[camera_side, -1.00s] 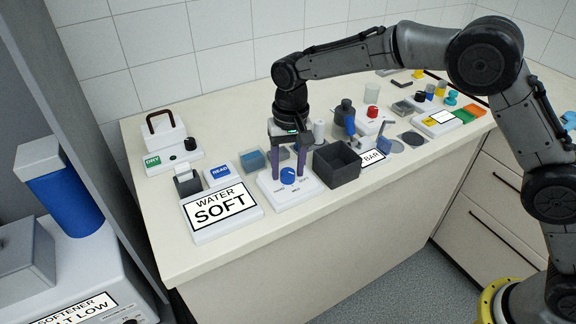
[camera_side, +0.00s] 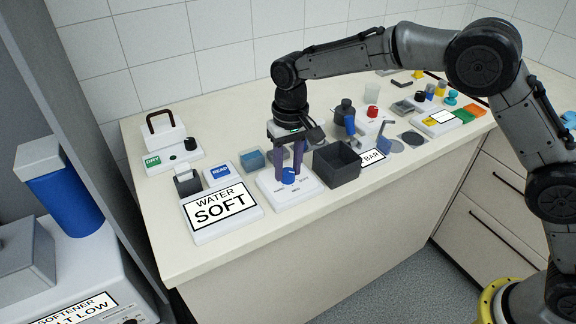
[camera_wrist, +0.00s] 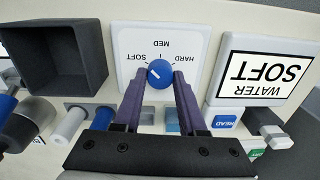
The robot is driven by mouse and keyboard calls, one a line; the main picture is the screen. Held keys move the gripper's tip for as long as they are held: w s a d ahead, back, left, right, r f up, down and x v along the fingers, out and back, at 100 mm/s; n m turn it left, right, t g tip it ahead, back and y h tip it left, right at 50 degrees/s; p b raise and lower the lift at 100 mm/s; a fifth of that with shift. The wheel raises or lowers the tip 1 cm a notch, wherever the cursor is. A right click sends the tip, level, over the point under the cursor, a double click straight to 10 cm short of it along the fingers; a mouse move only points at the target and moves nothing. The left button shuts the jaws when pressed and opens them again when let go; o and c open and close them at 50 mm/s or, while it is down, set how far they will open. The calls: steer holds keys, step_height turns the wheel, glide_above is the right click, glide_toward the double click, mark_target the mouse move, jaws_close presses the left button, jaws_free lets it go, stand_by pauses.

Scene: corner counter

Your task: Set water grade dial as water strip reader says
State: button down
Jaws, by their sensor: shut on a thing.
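The water strip reader (camera_side: 222,212) shows "WATER SOFT" on its white display, which also shows upside down in the wrist view (camera_wrist: 262,75). The water grade dial is a blue knob (camera_wrist: 160,75) on a white plate (camera_wrist: 190,38) marked SOFT, MED and HARD. Its white pointer mark looks slanted toward the SOFT side in the wrist view, but the exact setting is hard to tell. My gripper (camera_side: 288,177) points straight down with its two purple fingers on either side of the knob, shut on it.
A dark open box (camera_side: 336,164) stands just right of the dial plate. A blue READ button (camera_side: 220,173) and a strip slot block (camera_side: 187,181) sit behind the reader. Bottles and blocks crowd the counter behind; its front edge is clear.

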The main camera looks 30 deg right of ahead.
mark_target(290, 169)
steer(key=shift+r+n, duration=0.1)
steer(key=shift+n, duration=1.4)
steer(key=shift+w, duration=0.1)
steer(key=shift+c, duration=2.3)
jaws_free()
step_height(290, 169, up, 14)
steer(key=shift+d, duration=0.2)
steer(key=shift+d, duration=0.1)
